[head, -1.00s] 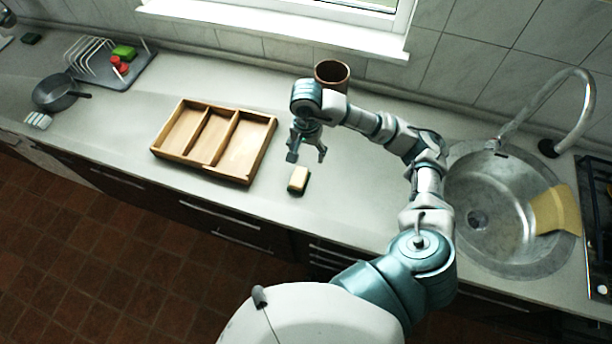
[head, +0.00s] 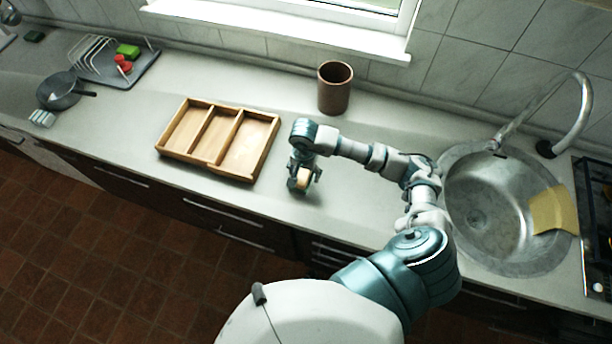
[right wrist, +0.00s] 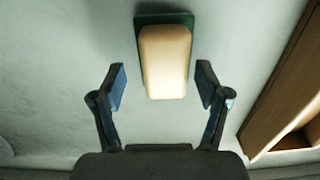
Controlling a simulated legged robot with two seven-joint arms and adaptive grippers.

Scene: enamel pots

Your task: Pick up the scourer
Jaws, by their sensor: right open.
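The scourer (right wrist: 165,62) is a cream block with a dark green layer beneath, lying on the counter. In the head view the scourer (head: 303,175) is partly hidden by my right gripper (head: 304,184), which is low over it. In the right wrist view my right gripper (right wrist: 162,86) is open, one finger to each side of the scourer's near end. Neither finger touches it in that view, and most of the scourer lies beyond the fingertips. My left gripper is not in view.
A wooden divided tray (head: 213,164) stands left of the right gripper; its edge (right wrist: 275,85) shows in the wrist view. A brown pot (head: 334,92) stands behind. A sink (head: 470,245) with a yellow cloth (head: 552,209) is at the right. A dish rack (head: 95,58) and pan (head: 60,91) are far left.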

